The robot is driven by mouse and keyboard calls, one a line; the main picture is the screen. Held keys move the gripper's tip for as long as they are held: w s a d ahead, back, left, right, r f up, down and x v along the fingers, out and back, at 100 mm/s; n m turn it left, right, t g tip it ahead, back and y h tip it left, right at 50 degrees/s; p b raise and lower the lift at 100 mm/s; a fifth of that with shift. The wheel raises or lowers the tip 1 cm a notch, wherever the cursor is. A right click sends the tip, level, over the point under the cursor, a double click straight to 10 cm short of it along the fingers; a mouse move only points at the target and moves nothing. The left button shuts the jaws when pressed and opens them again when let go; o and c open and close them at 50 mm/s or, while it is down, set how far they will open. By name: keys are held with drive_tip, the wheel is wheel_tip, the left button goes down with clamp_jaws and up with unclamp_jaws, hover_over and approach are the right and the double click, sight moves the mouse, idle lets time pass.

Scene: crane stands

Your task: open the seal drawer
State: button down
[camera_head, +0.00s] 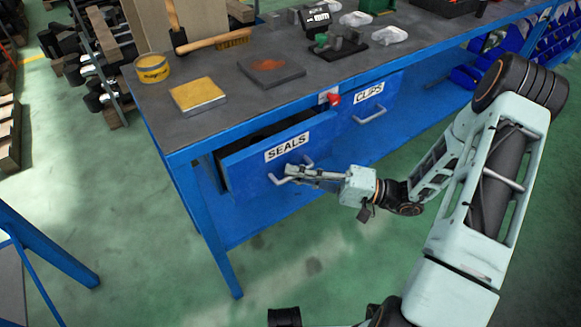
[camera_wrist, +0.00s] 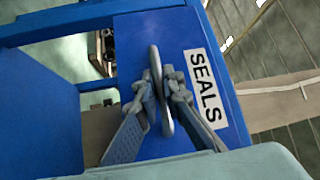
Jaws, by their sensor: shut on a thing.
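The seal drawer (camera_head: 240,165) is a blue drawer labelled SEALS under the left part of the workbench. It stands partly pulled out, and its dark inside shows over the front panel. Its front also shows in the wrist view (camera_wrist: 182,32). My gripper (camera_head: 292,173) is at the drawer's front, shut on the grey bar handle (camera_head: 275,180). In the wrist view the two fingers of my gripper (camera_wrist: 160,90) close on both sides of the handle (camera_wrist: 156,62). The fingers hide part of the handle.
The CLIPS drawer (camera_head: 368,112) is shut, to the right. A red knob (camera_head: 333,99) sits between the drawers. Green floor (camera_head: 310,250) in front is clear.

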drive_tip(key=s+d, duration=1.1)
drive_tip(key=s, duration=0.5)
drive_tip(key=shift+s+b, duration=0.2)
drive_tip(key=shift+b, duration=0.1)
drive_tip(key=shift+d, duration=0.1)
drive_tip(key=c, duration=2.3)
unclamp_jaws()
drive_tip(key=shift+c, duration=0.2)
drive_tip(key=v, duration=1.2)
drive_tip(key=shift+s, duration=0.1)
